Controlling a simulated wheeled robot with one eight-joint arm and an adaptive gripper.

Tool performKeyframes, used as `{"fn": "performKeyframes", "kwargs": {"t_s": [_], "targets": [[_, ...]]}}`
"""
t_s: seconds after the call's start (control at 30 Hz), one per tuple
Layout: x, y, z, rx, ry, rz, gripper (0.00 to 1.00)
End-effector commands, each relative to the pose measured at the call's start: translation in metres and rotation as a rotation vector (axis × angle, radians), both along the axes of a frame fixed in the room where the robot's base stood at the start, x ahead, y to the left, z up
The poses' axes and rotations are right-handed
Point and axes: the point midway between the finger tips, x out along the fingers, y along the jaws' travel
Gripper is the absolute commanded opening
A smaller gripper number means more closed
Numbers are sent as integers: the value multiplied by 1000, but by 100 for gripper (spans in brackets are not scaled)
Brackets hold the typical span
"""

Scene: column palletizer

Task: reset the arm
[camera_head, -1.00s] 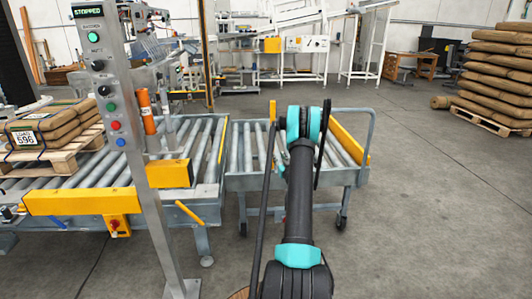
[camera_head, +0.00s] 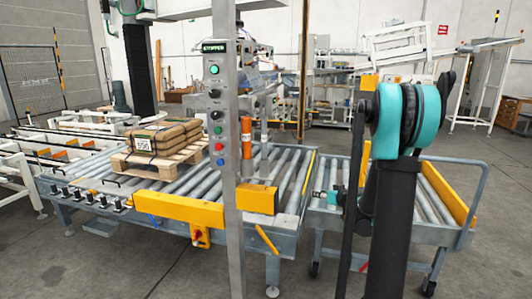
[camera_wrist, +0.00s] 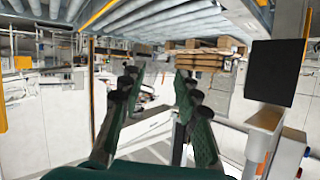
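My gripper (camera_wrist: 158,84) shows in the wrist view, with its two dark green fingers apart and nothing between them. My black and teal arm (camera_head: 396,190) rises at the right of the head view, bent at a joint near the top. The gripper itself is not clear in the head view, as the arm hides much of what lies behind it. The wrist picture is upside down, with rollers along its top edge and the pallet with its sacks (camera_wrist: 205,58) beyond the fingertips.
A steel control post (camera_head: 229,150) stands close in front. A roller conveyor (camera_head: 95,178) carries a wooden pallet (camera_head: 163,166) with stacked brown sacks (camera_head: 165,137). A wheeled roller cart (camera_head: 455,238) stands behind my arm. Open floor lies at the lower left and right.

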Motion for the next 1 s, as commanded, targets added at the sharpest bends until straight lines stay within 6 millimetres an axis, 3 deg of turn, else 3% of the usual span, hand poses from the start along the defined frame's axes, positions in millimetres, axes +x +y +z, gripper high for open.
{"fn": "performKeyframes", "kwargs": {"t_s": [0.03,0.2,0.43,0.6,0.8,1.0], "targets": [[-18,15,2,-5,42,16,32],[-82,49,-3,-24,204,40,32],[-177,73,-20,-74,422,14,32],[-250,74,-38,-129,571,-50,32],[-328,60,-61,-201,708,-163,32],[-371,44,-75,-246,774,-252,32]]}}
